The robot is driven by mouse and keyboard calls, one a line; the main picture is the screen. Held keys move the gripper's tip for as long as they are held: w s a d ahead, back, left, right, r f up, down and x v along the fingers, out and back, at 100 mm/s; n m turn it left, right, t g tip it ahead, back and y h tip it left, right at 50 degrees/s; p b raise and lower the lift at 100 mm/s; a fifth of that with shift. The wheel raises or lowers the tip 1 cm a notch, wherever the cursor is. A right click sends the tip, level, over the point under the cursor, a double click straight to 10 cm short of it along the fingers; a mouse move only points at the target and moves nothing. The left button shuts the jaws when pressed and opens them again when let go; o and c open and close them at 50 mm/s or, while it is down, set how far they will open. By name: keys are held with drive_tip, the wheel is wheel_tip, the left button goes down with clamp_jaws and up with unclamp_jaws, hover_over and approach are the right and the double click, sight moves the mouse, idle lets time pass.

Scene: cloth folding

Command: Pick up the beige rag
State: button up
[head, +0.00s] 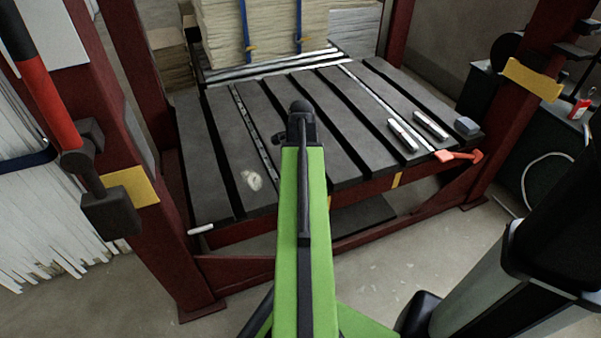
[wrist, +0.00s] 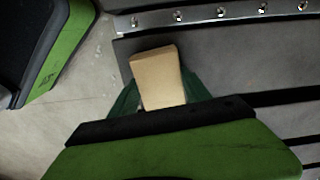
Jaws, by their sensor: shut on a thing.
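The beige rag (wrist: 158,78) shows in the wrist view as a smooth, compact, block-like piece between the dark green fingers of my gripper (wrist: 160,95). My gripper is shut on it. Behind it are a dark slab of the rack and the bare floor; I cannot tell whether it touches the slab. In the head view my green arm (head: 315,230) covers the area in front of it, and neither the gripper nor the held rag can be made out.
The slatted dark rack (head: 340,150) bears a crumpled whitish piece (head: 253,181), two metal bars (head: 403,135), a grey block (head: 467,126) and an orange clamp (head: 458,156). Dark red posts (head: 130,190) stand at its sides. Stacked boards (head: 270,30) stand behind.

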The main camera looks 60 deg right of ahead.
drive_tip(key=r+p, duration=0.2)
drive_tip(key=r, duration=0.1)
drive_tip(key=r+p, duration=0.1)
drive_tip(key=shift+s+d+r+p, duration=0.25)
drive_tip(key=shift+s+r+p, duration=0.05)
drive_tip(key=shift+p, duration=0.1)
drive_tip(key=s+d+r+p, duration=0.5)
drive_tip(key=s+d, duration=0.1)
drive_tip(key=s, duration=0.3)
drive_tip(key=shift+r+p, duration=0.3)
drive_tip(key=shift+s, duration=0.1)
drive_tip(key=o, duration=0.8)
drive_tip(key=c, duration=0.7)
drive_tip(key=shift+o, duration=0.2)
